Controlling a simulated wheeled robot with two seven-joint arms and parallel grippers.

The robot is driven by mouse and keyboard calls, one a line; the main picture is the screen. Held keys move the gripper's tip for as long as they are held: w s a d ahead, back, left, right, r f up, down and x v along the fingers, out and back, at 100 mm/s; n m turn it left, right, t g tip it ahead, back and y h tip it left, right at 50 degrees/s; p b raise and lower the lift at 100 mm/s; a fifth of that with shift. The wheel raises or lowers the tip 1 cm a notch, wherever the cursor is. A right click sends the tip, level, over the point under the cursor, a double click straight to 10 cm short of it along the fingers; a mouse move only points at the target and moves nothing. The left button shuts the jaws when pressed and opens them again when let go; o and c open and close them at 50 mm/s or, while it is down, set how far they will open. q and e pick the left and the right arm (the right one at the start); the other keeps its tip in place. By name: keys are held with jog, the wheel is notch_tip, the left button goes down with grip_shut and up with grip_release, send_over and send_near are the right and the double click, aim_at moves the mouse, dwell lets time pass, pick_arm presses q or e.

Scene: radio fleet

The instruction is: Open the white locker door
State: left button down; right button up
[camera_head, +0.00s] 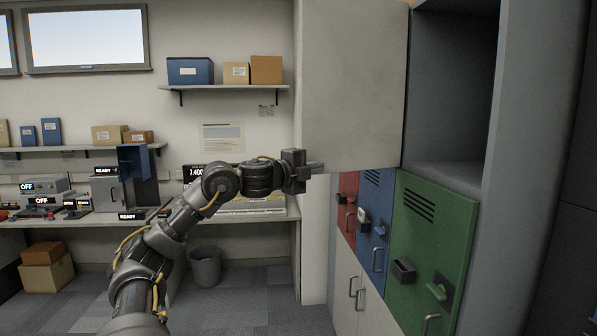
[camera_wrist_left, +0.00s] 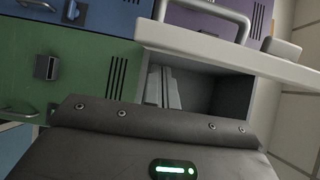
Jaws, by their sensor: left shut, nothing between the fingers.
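The white locker door (camera_head: 352,85) stands swung out at the top of the head view, its broad face toward me. The open grey compartment (camera_head: 448,85) is to its right. My left gripper (camera_head: 316,168) is shut and empty at the door's lower left edge; I cannot tell whether it touches the door. In the left wrist view the door (camera_wrist_left: 235,52) appears as a pale slab with a bar handle (camera_wrist_left: 222,12). The fingertips are not clear in that view. My right gripper is not in view.
Below the compartment are closed green (camera_head: 427,235), blue (camera_head: 375,222) and red (camera_head: 347,205) locker doors with protruding handles. A workbench (camera_head: 255,214) runs along the back wall, with a bin (camera_head: 205,268) below. Floor (camera_head: 250,310) is clear at front centre.

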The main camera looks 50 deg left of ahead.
pick_arm(q)
jog(key=s+d+b, duration=0.2)
jog(key=s+b, duration=0.5)
jog(key=s, duration=0.3)
jog(key=shift+s+d, duration=0.4)
jog(key=shift+a, duration=0.1)
jog(key=shift+w, duration=0.1)
